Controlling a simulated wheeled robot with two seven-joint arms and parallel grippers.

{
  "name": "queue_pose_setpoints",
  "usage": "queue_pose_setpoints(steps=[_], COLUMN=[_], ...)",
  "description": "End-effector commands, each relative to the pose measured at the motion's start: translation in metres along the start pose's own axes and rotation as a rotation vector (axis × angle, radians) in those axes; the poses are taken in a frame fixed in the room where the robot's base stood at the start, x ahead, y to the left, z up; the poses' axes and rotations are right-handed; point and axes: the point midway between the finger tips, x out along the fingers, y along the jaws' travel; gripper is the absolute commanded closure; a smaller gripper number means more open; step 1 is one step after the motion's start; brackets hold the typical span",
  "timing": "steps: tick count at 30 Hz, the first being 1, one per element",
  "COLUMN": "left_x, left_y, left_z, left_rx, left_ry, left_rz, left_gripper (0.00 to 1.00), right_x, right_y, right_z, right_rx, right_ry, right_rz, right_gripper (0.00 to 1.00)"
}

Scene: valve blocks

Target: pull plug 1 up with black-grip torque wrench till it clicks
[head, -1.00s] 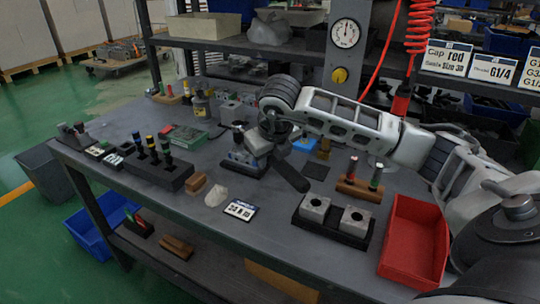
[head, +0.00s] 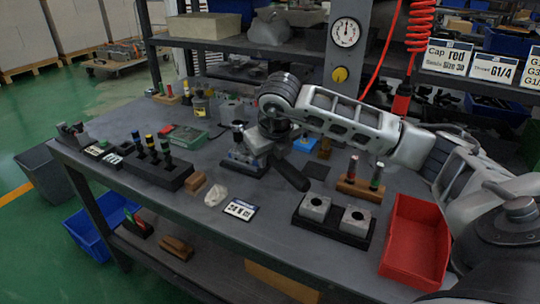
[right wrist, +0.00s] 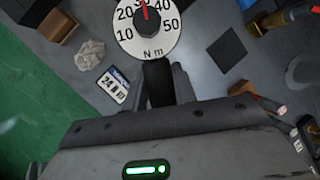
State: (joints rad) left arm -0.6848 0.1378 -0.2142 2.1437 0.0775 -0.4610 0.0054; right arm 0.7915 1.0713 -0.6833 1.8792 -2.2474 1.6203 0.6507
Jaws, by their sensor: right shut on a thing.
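My right gripper (right wrist: 163,88) is shut on the black grip (right wrist: 158,78) of a torque wrench. In the right wrist view its round white dial (right wrist: 130,35) shows numbers up to 50 N m, with the red needle pointing near the top. In the head view the black grip (head: 291,173) slants down to the right from below my right wrist (head: 272,128). The wrench head is by the valve block fixture (head: 240,165) mid-table. I cannot make out plug 1 or whether the wrench sits on it. My left gripper is not in view.
A white card (head: 240,208) reading 24 N m in the wrist view (right wrist: 113,87) lies in front, beside a crumpled pale cloth (head: 215,195). A black tray with two grey blocks (head: 315,206) and a red bin (head: 412,240) stand right. A socket rack (head: 158,172) stands left.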

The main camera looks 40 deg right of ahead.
Motion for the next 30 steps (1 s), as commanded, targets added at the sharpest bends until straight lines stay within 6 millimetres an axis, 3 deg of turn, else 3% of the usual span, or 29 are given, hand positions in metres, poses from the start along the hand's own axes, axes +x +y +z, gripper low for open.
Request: queue_pose_setpoints(steps=[30], left_x=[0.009], left_y=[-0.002], left_z=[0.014], left_rx=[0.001], left_ry=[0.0], left_rz=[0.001], left_gripper=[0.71], right_x=[0.016], right_y=[0.003], right_z=[-0.006], right_rx=[0.002], right_ry=[-0.005], right_rz=[-0.001], right_gripper=[1.0])
